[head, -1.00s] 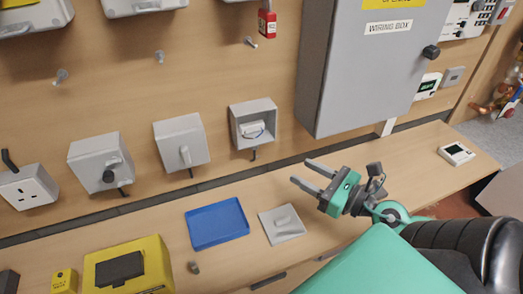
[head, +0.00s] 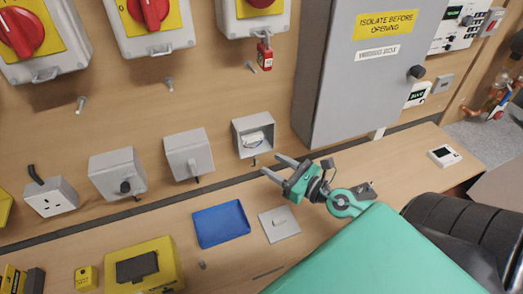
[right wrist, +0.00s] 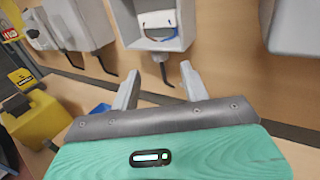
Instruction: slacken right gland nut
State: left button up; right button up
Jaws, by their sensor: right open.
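An open grey box (head: 254,137) is on the wall, with a white part inside. It also shows at the top of the right wrist view (right wrist: 158,32). A small dark gland nut (right wrist: 161,57) sits under it, with a black cable end hanging below; in the head view the gland (head: 254,160) is tiny. My right gripper (head: 271,164) is open and empty, just below and to the right of this box. In the right wrist view, the cable end hangs between the fingertips (right wrist: 160,69) in the picture; whether they touch it I cannot tell. My left gripper is not in view.
Closed grey boxes (head: 188,154) with glands hang to the left. A large wiring box (head: 350,85) hangs to the upper right. On the bench lie a blue tray (head: 221,224), a grey cover plate (head: 279,224) and a yellow case (head: 142,268). The bench right of the gripper is mostly clear.

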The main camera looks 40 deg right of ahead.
aim_at(258, 156)
jog(key=shift+p+x, duration=1.45)
jog(key=shift+x, duration=1.25)
